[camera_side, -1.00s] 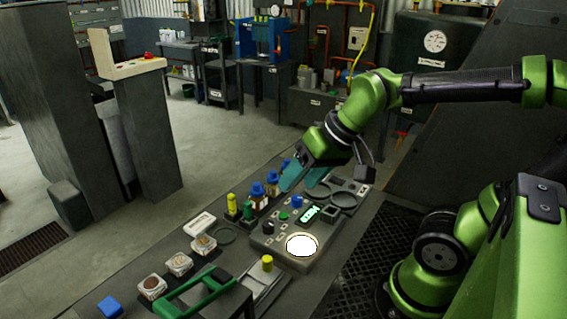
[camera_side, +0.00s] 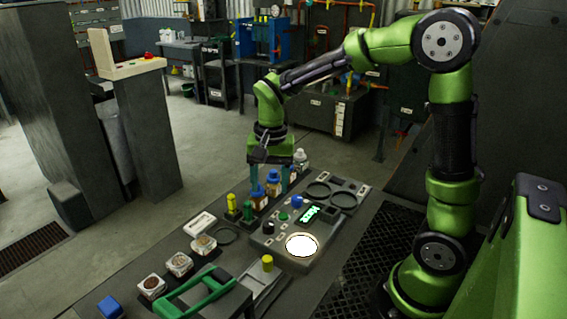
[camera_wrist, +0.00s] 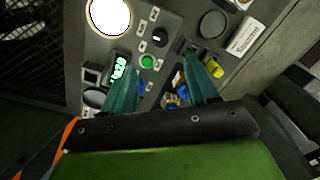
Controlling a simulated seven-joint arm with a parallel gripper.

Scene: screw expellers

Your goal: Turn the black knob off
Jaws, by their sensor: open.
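The black knob (camera_side: 268,227) sits on the grey control panel (camera_side: 258,240), left of a green button (camera_side: 283,216). In the wrist view the black knob (camera_wrist: 159,38) shows a pale pointer mark, above and right of the green button (camera_wrist: 148,61). My gripper (camera_side: 269,187) points down behind the panel, near the blue-capped bottles and apart from the knob. In the wrist view my gripper (camera_wrist: 161,63) has its two teal fingers spread with nothing held between them. A green display (camera_side: 310,214) and a round white light (camera_side: 301,245) on the panel are lit.
Blue-capped bottles (camera_side: 259,198) and a yellow-capped one (camera_side: 232,204) stand behind the panel. A blue knob (camera_side: 298,201) and round rings (camera_side: 318,190) are nearby. Sample dishes (camera_side: 180,264) and a green-handled tool (camera_side: 195,295) lie at front left.

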